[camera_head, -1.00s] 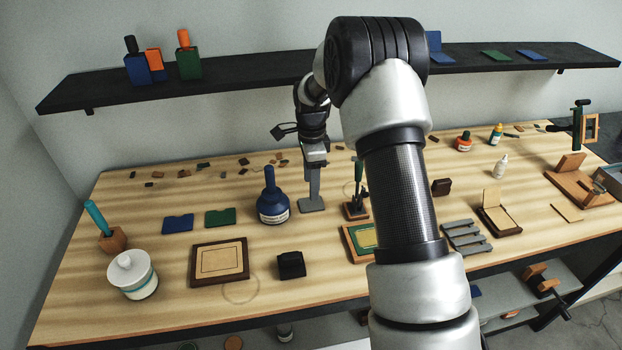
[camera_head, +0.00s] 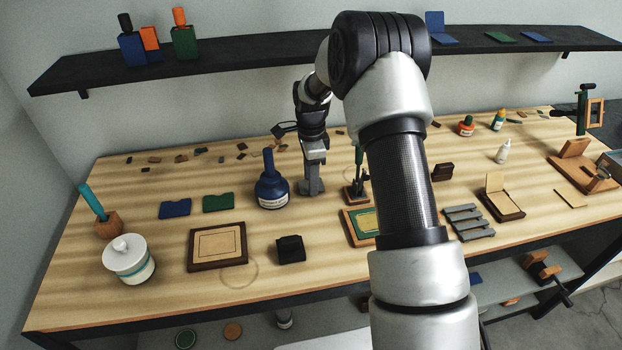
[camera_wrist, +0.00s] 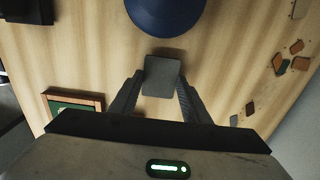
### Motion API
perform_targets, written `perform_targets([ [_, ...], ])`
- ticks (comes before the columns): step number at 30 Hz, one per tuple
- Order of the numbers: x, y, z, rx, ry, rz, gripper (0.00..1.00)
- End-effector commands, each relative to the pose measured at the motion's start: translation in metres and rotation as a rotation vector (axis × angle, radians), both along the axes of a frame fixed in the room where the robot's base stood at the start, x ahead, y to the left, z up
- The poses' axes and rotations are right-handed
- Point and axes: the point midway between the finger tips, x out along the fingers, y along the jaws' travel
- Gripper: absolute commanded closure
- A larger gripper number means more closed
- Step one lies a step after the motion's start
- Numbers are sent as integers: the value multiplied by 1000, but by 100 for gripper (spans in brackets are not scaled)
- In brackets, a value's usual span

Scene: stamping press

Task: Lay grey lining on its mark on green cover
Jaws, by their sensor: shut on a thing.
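The grey lining (camera_wrist: 162,77) is a small flat grey piece, held by its edges between my fingertips in the wrist view. My gripper (camera_head: 312,186) is shut on it, beside the blue bottle (camera_head: 272,191) in the head view. I cannot tell whether the lining touches the table. The green cover (camera_head: 366,224) lies in a wooden frame with a pale outlined mark, to the right of and nearer than my gripper. My arm hides its right part. Its corner also shows at the lower left of the wrist view (camera_wrist: 74,106).
The blue bottle (camera_wrist: 166,12) stands close beyond the lining. A small stand with a green-handled tool (camera_head: 357,187) is just right of my gripper. A black block (camera_head: 290,249) and a brown-framed board (camera_head: 218,246) stand nearer. Leather scraps (camera_wrist: 292,58) lie behind.

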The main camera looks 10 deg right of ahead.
Motion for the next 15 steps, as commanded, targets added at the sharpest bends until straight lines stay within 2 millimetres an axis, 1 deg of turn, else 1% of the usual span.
perform_targets([
  [1,0,0,5,0,-1,0,73],
  [15,0,0,34,0,-1,0,73],
])
